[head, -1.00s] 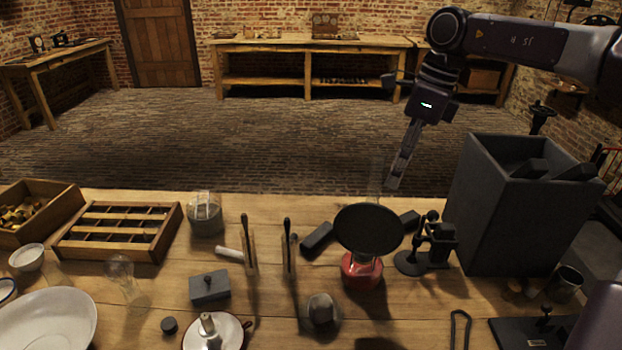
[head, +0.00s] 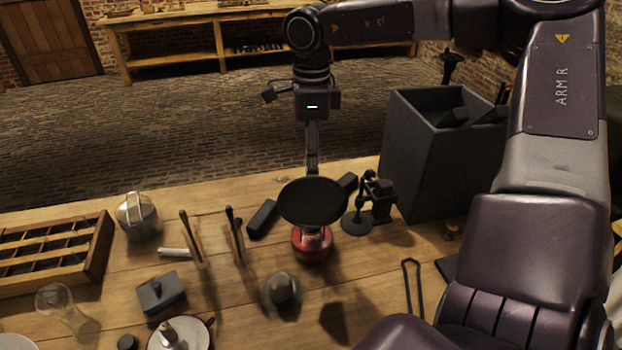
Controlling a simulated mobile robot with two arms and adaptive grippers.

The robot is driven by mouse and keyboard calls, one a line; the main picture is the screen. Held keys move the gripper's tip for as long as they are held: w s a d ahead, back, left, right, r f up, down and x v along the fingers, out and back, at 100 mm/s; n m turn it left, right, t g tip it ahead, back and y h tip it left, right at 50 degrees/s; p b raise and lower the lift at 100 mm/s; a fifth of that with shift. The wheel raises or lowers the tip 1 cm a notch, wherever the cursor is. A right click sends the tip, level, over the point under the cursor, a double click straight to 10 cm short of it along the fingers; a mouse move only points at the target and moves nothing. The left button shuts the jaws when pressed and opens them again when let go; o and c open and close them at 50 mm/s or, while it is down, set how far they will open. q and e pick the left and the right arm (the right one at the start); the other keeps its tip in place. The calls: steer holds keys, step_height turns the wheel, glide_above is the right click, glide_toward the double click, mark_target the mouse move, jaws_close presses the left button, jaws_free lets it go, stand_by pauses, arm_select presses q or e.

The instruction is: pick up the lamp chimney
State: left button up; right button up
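A clear glass piece with a rounded bulge (head: 62,304), which looks like a lamp chimney, is on the near left of the bench. I cannot tell whether it stands or leans. A red lamp-like object (head: 312,246) stands mid-bench with a wide black disc (head: 313,202) above it and some clear glass just under the disc. My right gripper (head: 312,168) points down at the disc's far edge. Its fingers look like one narrow strip, their tips close to or behind the disc, so its opening and any contact are unclear. My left gripper is out of view.
A tall dark open box (head: 425,165) stands right of the red object, with a small black stand (head: 357,222) between. Upright dark-tipped rods (head: 190,240), a grey block (head: 161,295) and a wooden divided tray (head: 95,258) lie left. My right arm covers the bench's right side.

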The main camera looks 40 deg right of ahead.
jaws_close()
steer(key=shift+r, duration=0.1)
stand_by(0.3)
